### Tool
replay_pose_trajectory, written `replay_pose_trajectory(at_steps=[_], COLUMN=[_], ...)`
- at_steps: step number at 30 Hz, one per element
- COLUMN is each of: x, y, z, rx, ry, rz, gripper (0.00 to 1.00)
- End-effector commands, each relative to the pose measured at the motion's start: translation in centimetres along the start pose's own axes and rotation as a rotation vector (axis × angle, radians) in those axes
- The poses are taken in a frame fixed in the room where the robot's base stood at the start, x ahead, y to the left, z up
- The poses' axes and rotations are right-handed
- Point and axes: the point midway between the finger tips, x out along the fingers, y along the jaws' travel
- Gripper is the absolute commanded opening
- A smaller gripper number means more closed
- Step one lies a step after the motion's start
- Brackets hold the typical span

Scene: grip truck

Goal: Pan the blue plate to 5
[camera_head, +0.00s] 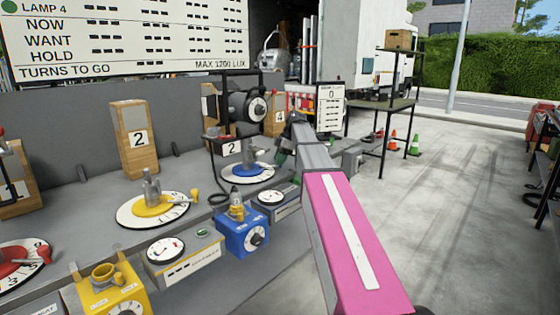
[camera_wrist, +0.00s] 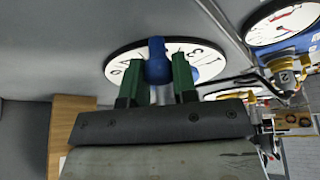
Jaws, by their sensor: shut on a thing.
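The blue plate (camera_head: 246,170) is a round dial with a blue centre and a white numbered rim, lying on the grey bench in the head view. In the wrist view its white rim (camera_wrist: 122,65) shows, with marks too partial to tell which number it is set to. My gripper (camera_wrist: 158,76) has its two green fingers on either side of a blue knob (camera_wrist: 157,50) on the plate and is shut on it. In the head view my gripper (camera_head: 280,158) is at the plate's right edge, and my pink and grey arm hides what lies behind it.
A yellow plate (camera_head: 153,207) and a red plate (camera_head: 18,262) lie to the left. A blue box with a dial (camera_head: 243,233) and a white meter box (camera_head: 272,200) stand in front. A black lamp (camera_head: 243,105) stands behind. Open concrete floor (camera_head: 440,220) lies to the right.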

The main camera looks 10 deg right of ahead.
Motion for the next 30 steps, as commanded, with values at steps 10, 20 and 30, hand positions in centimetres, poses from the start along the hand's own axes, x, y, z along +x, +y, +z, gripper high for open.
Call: replay_pose_trajectory(at_steps=[10,20,30], x=[-0.06,-0.05,-0.38], y=[0.21,0.2,0.23], z=[0.02,0.01,0.0], rx=[-0.015,-0.015,-0.014], ry=[-0.001,-0.001,0.0], rz=[-0.006,-0.006,-0.005], gripper=[0.0,0.52,0.52])
